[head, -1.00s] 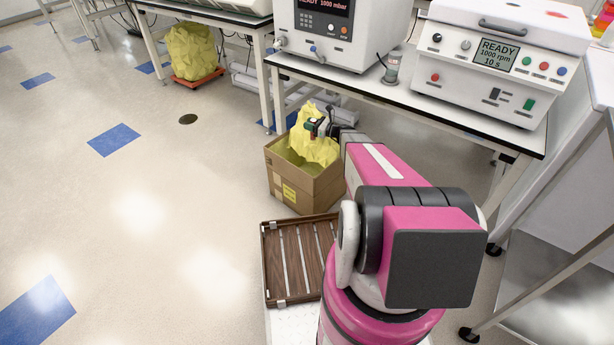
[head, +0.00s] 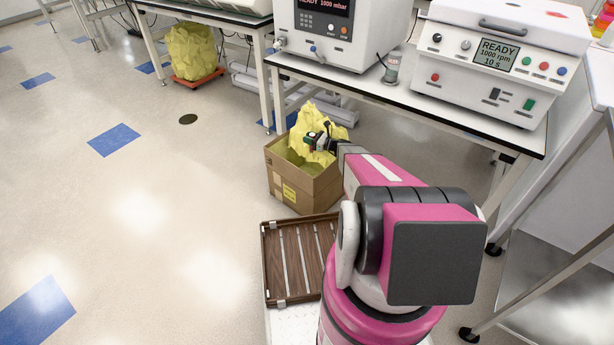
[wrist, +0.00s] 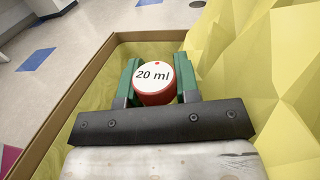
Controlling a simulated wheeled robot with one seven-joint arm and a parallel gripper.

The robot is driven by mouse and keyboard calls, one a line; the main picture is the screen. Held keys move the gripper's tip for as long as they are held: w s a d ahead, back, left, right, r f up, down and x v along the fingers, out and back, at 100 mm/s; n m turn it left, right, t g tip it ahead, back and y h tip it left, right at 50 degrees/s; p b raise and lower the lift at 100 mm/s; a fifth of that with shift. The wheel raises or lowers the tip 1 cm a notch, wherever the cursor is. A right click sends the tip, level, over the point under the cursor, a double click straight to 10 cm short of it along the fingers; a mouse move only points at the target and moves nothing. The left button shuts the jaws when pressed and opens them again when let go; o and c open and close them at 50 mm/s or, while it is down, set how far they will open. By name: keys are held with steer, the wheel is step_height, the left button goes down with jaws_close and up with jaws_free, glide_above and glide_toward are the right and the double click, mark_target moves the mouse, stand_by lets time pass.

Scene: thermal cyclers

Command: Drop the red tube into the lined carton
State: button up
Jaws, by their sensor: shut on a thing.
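The lined carton (head: 292,188) is an open brown cardboard box on the floor, with a crumpled yellow liner (head: 333,121) that stands up high at the back right. My gripper (head: 318,139) is over the carton's opening, in front of the raised liner. In the wrist view my gripper (wrist: 154,82) has its green fingers shut on the red tube (wrist: 153,90). The tube's white top reads "20 ml" and faces the camera; its lower part is hidden. The carton's wall (wrist: 80,95) and yellow liner (wrist: 240,60) surround the fingers in that view.
A wooden slatted tray (head: 296,262) lies in front of the carton. A white bench (head: 450,115) with two machines stands behind and to the right. The floor at left is clear.

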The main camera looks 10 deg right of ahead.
steer(key=shift+f, duration=0.1)
steer(key=o, duration=1)
steer(key=shift+c, duration=0.2)
steer(key=v, duration=0.7)
steer(key=shift+s+d, duration=0.2)
